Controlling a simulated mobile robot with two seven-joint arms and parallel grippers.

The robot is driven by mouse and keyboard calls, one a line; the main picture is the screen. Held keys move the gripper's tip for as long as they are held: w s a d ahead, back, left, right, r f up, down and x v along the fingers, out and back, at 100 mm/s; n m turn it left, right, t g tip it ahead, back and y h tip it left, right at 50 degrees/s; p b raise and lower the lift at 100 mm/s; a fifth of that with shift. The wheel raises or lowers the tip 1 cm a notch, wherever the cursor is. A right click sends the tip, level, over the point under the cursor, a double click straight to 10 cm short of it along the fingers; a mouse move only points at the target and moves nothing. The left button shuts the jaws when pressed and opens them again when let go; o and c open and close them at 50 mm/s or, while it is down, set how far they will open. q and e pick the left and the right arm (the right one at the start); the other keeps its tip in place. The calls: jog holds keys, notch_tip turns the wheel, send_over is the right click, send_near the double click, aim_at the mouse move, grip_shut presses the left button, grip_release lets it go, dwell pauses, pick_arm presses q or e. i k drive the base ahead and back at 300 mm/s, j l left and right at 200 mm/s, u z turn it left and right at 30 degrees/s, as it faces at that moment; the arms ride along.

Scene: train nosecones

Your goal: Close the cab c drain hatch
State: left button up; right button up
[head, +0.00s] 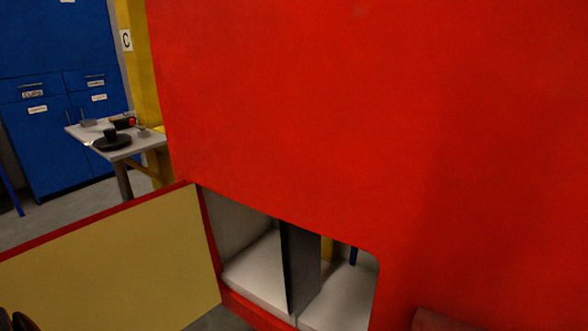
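The red cab (300,110) fills most of the head view. The drain hatch (120,265) is low on the cab and stands wide open, swung out to the left from the left edge of its opening. Its cream inner face and red top edge show, and its lower part is cut off by the frame. The opening shows a pale inside (255,270) and a dark upright divider (301,270). A dark part, likely of my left gripper (16,319), shows at the bottom left corner by the hatch; its fingers cannot be made out. My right gripper is not clearly seen.
A yellow post with a C sign (126,40) stands behind the cab's left edge. A small grey table (85,134) holds a dark plate and cup (111,140). Blue cabinets (50,140) stand behind. A dark reddish block (440,320) shows at bottom right.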

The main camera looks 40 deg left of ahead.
aim_at(143, 263)
jog(key=k+j, duration=0.2)
jog(key=j, duration=0.15)
jog(key=k+j+z, duration=0.1)
jog(key=j, duration=0.3)
jog(key=k+j, duration=0.3)
jog(key=j+z, duration=0.05)
